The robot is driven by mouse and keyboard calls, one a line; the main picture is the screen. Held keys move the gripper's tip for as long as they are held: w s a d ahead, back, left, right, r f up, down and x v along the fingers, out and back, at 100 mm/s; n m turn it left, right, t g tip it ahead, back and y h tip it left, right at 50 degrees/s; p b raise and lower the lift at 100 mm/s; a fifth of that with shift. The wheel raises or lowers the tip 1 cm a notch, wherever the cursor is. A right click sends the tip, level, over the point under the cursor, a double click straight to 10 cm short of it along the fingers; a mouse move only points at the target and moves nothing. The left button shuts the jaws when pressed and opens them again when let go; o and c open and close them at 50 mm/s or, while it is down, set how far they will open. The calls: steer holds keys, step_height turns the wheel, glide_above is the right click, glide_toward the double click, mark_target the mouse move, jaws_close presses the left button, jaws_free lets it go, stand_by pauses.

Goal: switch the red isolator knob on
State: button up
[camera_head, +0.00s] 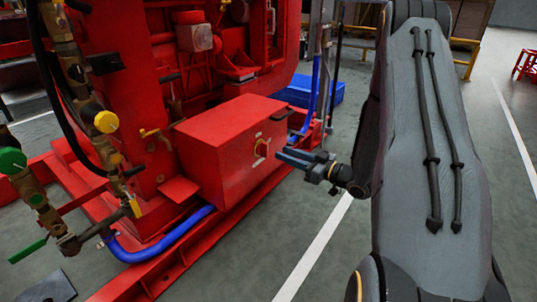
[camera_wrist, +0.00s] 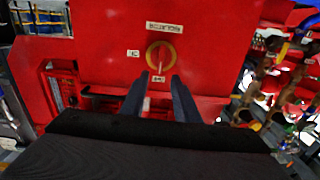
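The isolator knob (camera_head: 261,148) is on the side face of a red box (camera_head: 222,130). In the wrist view the knob (camera_wrist: 161,56) is a red disc with a yellow ring and a pale pointer toward the bottom of the picture. A label (camera_wrist: 165,27) sits above it, and small labels sit to its left (camera_wrist: 133,53) and below (camera_wrist: 158,79). My gripper (camera_head: 281,153) faces the knob, its tips a short way off. In the wrist view its two dark fingers (camera_wrist: 160,78) are apart with nothing between them, their tips just below the knob.
The red engine (camera_head: 225,45) stands behind the box. Brass pipework with yellow and green handles (camera_head: 105,122) is at the left. A blue hose (camera_head: 160,245) runs along the red base frame. A blue crate (camera_head: 305,90) is behind. Floor at the front centre is clear.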

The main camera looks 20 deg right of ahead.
mark_target(264, 150)
steer(key=b+x, duration=0.3)
steer(key=x, duration=0.4)
steer(key=shift+w+a, duration=0.2)
steer(key=shift+w, duration=0.05)
jaws_close()
